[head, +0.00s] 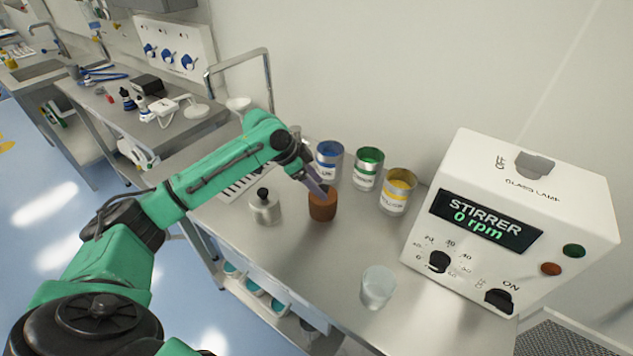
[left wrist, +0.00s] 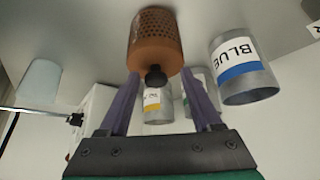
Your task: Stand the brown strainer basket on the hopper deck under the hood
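The brown strainer basket (head: 322,207) stands upright on the metal bench, beside a small black-capped bottle. In the left wrist view the basket (left wrist: 155,35) appears upside down, with perforated walls and a black knob (left wrist: 155,77) at its top end. My left gripper (head: 318,186) is at the basket's top. In the left wrist view its purple fingers (left wrist: 160,76) are spread apart on either side of the knob, with gaps to it, so the gripper is open and empty. My right gripper is not in view. I cannot make out a hopper deck or hood.
Blue (head: 328,160), green (head: 367,168) and yellow (head: 396,190) labelled cans stand close behind the basket. The black-capped bottle (head: 265,208) is left of it. A frosted cup (head: 378,287) and the white stirrer box (head: 510,225) stand right. Bench between basket and cup is clear.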

